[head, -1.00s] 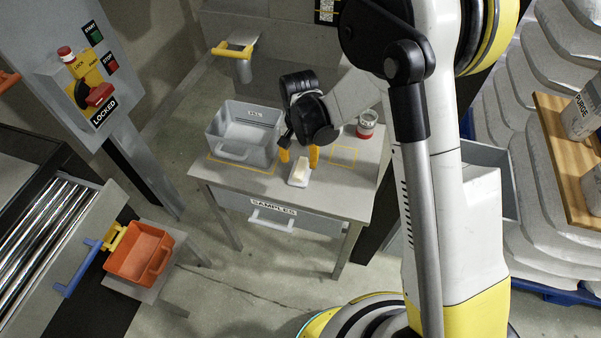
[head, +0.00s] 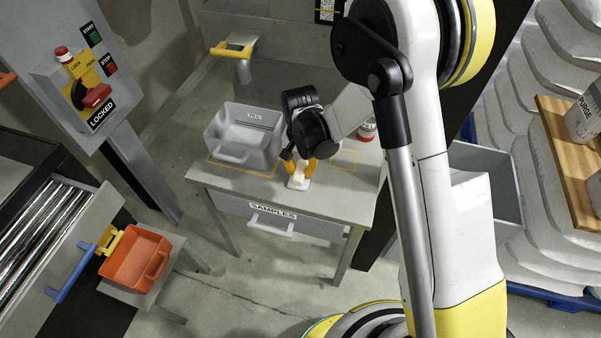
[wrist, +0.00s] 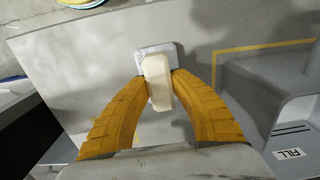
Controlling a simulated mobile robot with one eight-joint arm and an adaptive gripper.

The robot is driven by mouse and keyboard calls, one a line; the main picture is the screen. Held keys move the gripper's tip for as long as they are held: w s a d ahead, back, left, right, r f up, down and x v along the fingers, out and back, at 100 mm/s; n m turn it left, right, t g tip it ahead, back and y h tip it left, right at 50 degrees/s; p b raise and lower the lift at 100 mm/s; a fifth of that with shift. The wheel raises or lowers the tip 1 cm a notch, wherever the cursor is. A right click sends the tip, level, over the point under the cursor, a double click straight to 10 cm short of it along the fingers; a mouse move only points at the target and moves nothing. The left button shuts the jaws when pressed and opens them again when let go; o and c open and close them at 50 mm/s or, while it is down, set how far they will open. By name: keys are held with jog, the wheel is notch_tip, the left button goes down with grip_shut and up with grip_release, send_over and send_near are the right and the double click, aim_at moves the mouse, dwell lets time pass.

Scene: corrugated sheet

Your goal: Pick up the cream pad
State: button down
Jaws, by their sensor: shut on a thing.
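The cream pad (wrist: 158,84) is a small rounded block, standing out over a white dish (wrist: 143,51) in the wrist view. My gripper (wrist: 160,78) has its yellow-orange fingers shut on the pad, one on each side. In the head view my gripper (head: 300,167) is low over the table, with the pad (head: 299,173) between the fingers and partly hidden. The dish (head: 297,186) lies on the grey table (head: 335,202) under the pad. I cannot tell whether pad and dish still touch.
A grey bin (head: 243,138) labelled FILL stands left of my gripper; it also shows in the wrist view (wrist: 268,98). A red and white container (head: 367,132) stands behind on the right, beside an empty yellow outline (head: 346,160). An orange bin (head: 137,261) is at lower left.

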aim_at(304, 170)
jog(key=r+p, duration=0.2)
jog(key=r, duration=0.1)
jog(key=d+r, duration=0.1)
jog(key=r, duration=0.1)
jog(key=shift+s+p, duration=0.3)
jog(key=shift+p, duration=0.1)
jog(key=s+d+r+p, duration=0.3)
jog(key=s+d+r, duration=0.2)
jog(key=d, duration=0.4)
jog(key=shift+s+r, duration=0.2)
jog(key=shift+r, duration=0.3)
jog(key=c, duration=1.7)
grip_release()
grip_shut()
